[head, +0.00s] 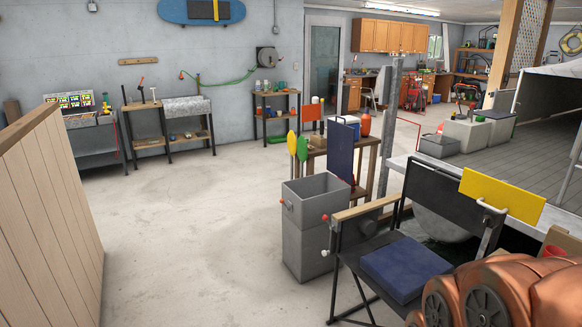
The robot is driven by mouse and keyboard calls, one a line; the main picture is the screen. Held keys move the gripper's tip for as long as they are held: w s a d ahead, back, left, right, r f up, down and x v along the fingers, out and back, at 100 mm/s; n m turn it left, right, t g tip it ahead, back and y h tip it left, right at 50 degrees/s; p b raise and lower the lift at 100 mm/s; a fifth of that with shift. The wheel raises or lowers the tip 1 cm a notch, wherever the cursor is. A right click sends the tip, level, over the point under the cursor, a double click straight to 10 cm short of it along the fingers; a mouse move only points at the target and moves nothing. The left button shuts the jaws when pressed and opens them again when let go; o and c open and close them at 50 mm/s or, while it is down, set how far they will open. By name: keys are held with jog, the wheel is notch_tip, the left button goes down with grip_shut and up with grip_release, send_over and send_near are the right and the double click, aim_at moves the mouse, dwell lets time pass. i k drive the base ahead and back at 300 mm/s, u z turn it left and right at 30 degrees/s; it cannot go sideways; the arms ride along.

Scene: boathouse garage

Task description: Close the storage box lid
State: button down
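No box here is clearly marked as the storage box. At the back left, a grey box-like unit (90,119) has an upright panel (70,101) with coloured patches at its rear, which looks like a raised lid; it is too small to be sure. A tall grey bin (306,228) in the middle is open at the top, with no lid visible on it. A low grey box (439,146) sits on the raised deck at right; its lid state is unclear. My gripper is not in view; copper-coloured arm links of mine fill the lower right corner.
A wooden panel wall (52,215) stands at the left. A folding chair with a blue cushion (405,268) stands close at right, beside a wooden stand (365,160). Shelves (276,117) line the back wall. The concrete floor (190,230) between is clear.

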aim_at(340, 137)
jog(key=u, duration=0.25)
jog(key=i, duration=1.85)
jog(key=u, duration=0.2)
jog(key=i, duration=1.85)
jog(key=z, duration=0.1)
